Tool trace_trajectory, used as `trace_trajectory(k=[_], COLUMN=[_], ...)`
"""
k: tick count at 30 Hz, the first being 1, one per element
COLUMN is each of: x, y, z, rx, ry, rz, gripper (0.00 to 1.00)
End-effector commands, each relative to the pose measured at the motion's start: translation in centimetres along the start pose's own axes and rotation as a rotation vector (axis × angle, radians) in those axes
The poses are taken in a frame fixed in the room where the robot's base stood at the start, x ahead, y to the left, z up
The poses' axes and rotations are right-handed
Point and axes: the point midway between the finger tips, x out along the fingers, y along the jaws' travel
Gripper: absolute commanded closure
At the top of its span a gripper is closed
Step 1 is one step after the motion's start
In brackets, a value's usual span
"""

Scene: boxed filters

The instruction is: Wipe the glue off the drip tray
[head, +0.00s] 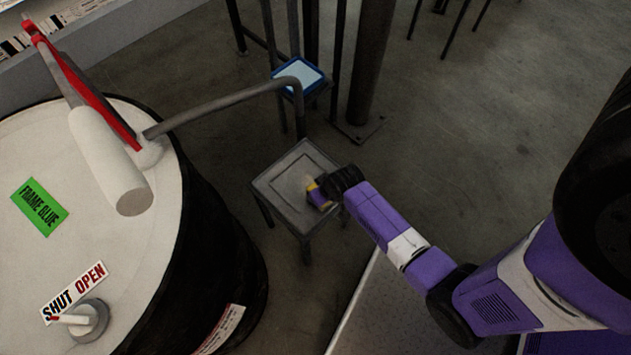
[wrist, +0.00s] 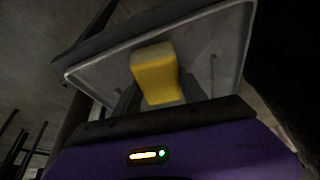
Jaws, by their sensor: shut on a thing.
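The drip tray (head: 284,191) is a grey, shallow, square tray on a small legged stand beside the drum. It also shows in the wrist view (wrist: 105,75), with a raised rim. My gripper (head: 318,192) is at the tray's right side in the head view. It is shut on a yellow sponge (wrist: 157,78), which shows between the fingers in the wrist view. The sponge is over the tray; I cannot tell if it touches the surface. A faint lighter patch shows on the tray near the sponge, but I cannot tell if it is glue.
A large black drum (head: 225,260) with a white lid stands left, labelled "FRAME GLUE". Its bent grey pipe (head: 225,102) reaches out above the tray's far side. A blue-edged pad (head: 298,76) and a dark post (head: 370,60) stand behind. Floor at upper right is mostly clear.

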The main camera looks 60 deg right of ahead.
Motion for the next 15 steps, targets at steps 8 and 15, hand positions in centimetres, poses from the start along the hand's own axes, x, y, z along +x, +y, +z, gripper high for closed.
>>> trace_trajectory(k=[8,15], x=[0.2,0.7], y=[0.0,-0.3], z=[0.5,-1.4], rx=[0.0,-0.001], ry=[-0.015,-0.009], rz=[0.001,0.0], gripper=[0.95,1.0])
